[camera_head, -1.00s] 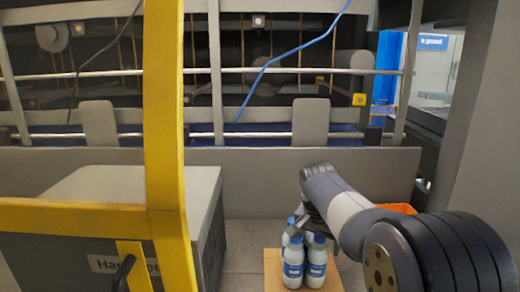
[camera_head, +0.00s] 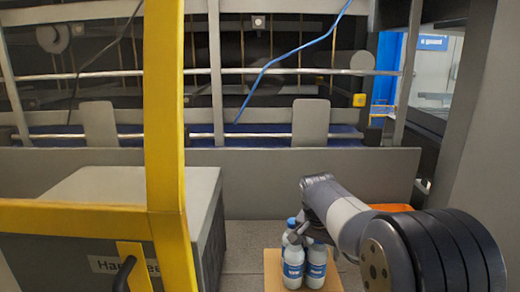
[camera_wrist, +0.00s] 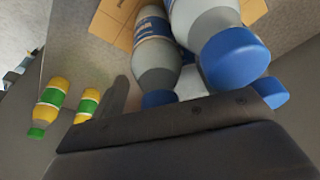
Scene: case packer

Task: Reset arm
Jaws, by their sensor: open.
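My gripper (camera_head: 303,232) is at the upper part of a group of white bottles with blue caps and blue labels, in the head view. It is open, and its fingers are partly hidden among the bottles. Two bottles show clearly at the front, a left bottle (camera_head: 293,266) and a right bottle (camera_head: 317,266); others behind are mostly covered. They stand on a cardboard surface (camera_head: 273,272). In the wrist view, blue-capped bottles (camera_wrist: 232,55) lie close in front of the dark gripper body (camera_wrist: 170,125). I cannot tell whether a finger touches them.
A yellow frame post (camera_head: 165,120) stands left of centre, beside a grey cabinet (camera_head: 90,190). A grey barrier (camera_head: 270,170) runs across behind the bottles. An orange object (camera_head: 392,207) shows behind my arm. The wrist view shows yellow bottles with green caps (camera_wrist: 50,97) at left.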

